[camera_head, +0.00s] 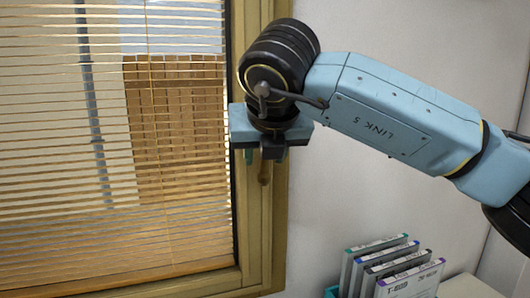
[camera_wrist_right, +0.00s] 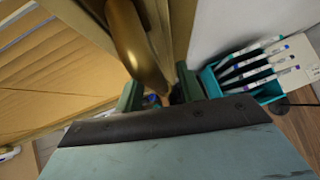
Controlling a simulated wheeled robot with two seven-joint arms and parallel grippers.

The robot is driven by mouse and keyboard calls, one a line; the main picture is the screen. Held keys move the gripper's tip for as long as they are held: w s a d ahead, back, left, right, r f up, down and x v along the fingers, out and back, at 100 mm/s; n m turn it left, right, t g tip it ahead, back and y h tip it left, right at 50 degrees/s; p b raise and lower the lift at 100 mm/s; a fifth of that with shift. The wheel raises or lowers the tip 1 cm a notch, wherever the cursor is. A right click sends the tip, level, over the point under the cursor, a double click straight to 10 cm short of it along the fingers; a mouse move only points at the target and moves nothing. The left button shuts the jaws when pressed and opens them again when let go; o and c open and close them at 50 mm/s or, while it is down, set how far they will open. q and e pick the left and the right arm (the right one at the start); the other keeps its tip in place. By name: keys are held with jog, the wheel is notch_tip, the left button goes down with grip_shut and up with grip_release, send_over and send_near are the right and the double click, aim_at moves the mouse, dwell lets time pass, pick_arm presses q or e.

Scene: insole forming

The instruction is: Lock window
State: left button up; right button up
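The window (camera_head: 257,220) has a wooden frame and stands at the left in the head view. A brass-coloured window handle (camera_wrist_right: 133,42) shows large in the right wrist view, its tip reaching down between my fingers. My right gripper (camera_head: 264,155) is in front of the frame's right upright. Its green fingers (camera_wrist_right: 160,96) stand apart on either side of the handle, with a gap visible beside it. My left gripper is in neither view.
Slatted blinds (camera_head: 60,150) cover the window pane. Several upright cases stand in a teal holder (camera_head: 332,292) at the lower right, which also shows in the wrist view (camera_wrist_right: 268,92). The white wall (camera_head: 340,200) between window and holder is clear.

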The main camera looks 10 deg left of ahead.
jog(key=b+v, duration=0.2)
jog(key=v, duration=1.1)
jog(key=shift+s, duration=0.2)
jog(key=shift+a, duration=0.1)
